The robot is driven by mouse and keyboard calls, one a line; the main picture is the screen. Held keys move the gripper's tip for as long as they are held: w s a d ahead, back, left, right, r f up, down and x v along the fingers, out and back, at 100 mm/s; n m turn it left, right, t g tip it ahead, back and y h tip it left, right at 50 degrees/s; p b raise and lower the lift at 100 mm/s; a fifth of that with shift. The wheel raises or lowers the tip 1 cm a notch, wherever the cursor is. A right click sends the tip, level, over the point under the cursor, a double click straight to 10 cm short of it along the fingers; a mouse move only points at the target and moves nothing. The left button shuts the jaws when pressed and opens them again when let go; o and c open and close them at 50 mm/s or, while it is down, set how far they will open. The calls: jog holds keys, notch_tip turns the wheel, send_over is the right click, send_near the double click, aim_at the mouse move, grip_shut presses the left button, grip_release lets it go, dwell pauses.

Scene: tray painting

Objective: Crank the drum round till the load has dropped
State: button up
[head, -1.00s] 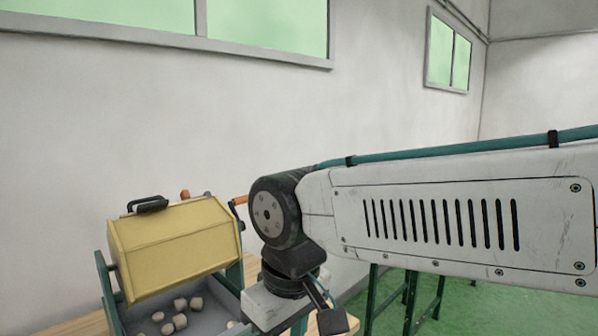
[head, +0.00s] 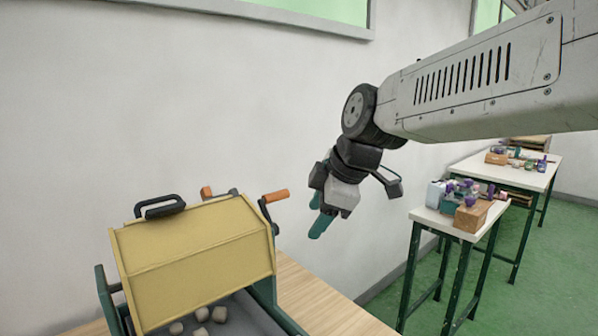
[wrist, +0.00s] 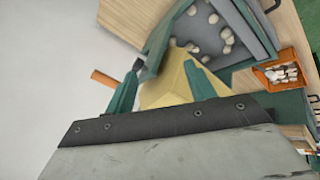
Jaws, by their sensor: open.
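The yellow drum (head: 195,250) sits in a green frame above a grey tray (head: 245,316), with a black handle (head: 160,206) on its top. The crank (head: 274,196), with an orange grip, sticks out at the drum's right end. In the wrist view the orange crank grip (wrist: 104,78) is left of the drum (wrist: 185,78). Pale lumps (head: 202,314) lie in the tray below the drum. My gripper (head: 318,224) is open and empty, in the air to the right of the crank and apart from it.
A wooden table (head: 330,302) carries the drum stand. An orange bin (wrist: 281,72) with pale pieces shows in the wrist view. White side tables (head: 455,222) with bottles and boxes stand at the right. A plain wall runs behind the drum.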

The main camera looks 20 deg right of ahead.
aim_at(278, 194)
jog(key=w+r+n+t, duration=0.35)
jog(key=w+n, duration=0.45)
jog(key=w, duration=0.5)
jog(key=shift+g, duration=0.35)
jog(key=x, duration=1.1)
jog(key=shift+w+d, duration=0.1)
jog(key=shift+d, duration=0.1)
jog(key=c, duration=1.1)
jog(key=shift+c, duration=0.2)
